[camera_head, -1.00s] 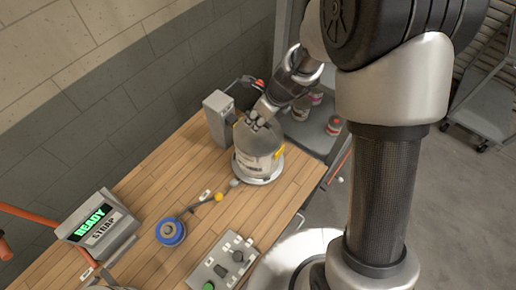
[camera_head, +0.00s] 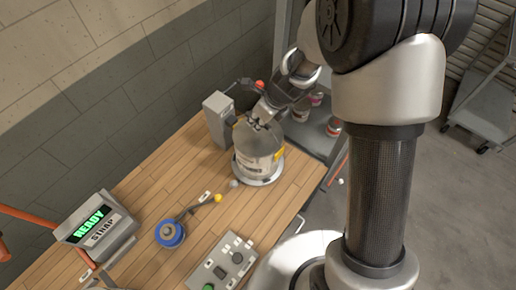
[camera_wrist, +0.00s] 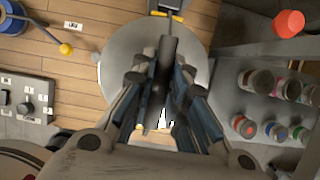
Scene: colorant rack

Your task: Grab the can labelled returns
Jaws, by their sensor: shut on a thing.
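A large grey can (camera_head: 257,160) with a pale label stands upright on a round pale base on the wooden bench. The label print is too small to read. My gripper (camera_head: 258,122) is at the top of this can, shut on it. The fingers hide the exact contact. Several smaller cans (camera_wrist: 243,126) with coloured lids stand on the grey rack at the right; their labels cannot be read.
A grey post device (camera_head: 217,118) stands close behind the can. A sign box reading "READY STRAP" (camera_head: 95,225), a blue roll (camera_head: 170,233) and a control box (camera_head: 228,262) sit on the bench.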

